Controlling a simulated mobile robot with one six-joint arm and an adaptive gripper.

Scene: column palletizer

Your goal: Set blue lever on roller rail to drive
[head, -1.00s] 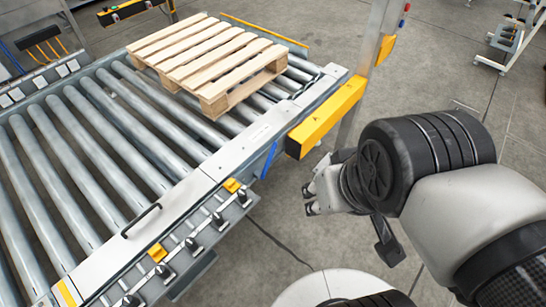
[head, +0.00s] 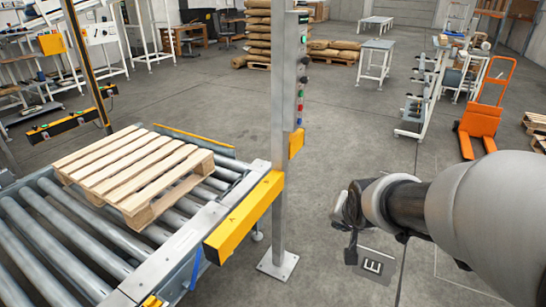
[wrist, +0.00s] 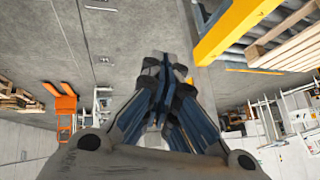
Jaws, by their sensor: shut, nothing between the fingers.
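The blue lever (head: 196,268) shows as a narrow blue strip on the side of the roller rail (head: 178,245), near the bottom of the head view. I cannot make out the lever in the wrist view.
A yellow guard beam (head: 243,215) and a grey post (head: 291,130) with buttons stand between the lever and my gripper. A wooden pallet (head: 135,170) lies on the rollers. An orange pallet truck (head: 484,120) stands at the far right. The middle floor is clear.

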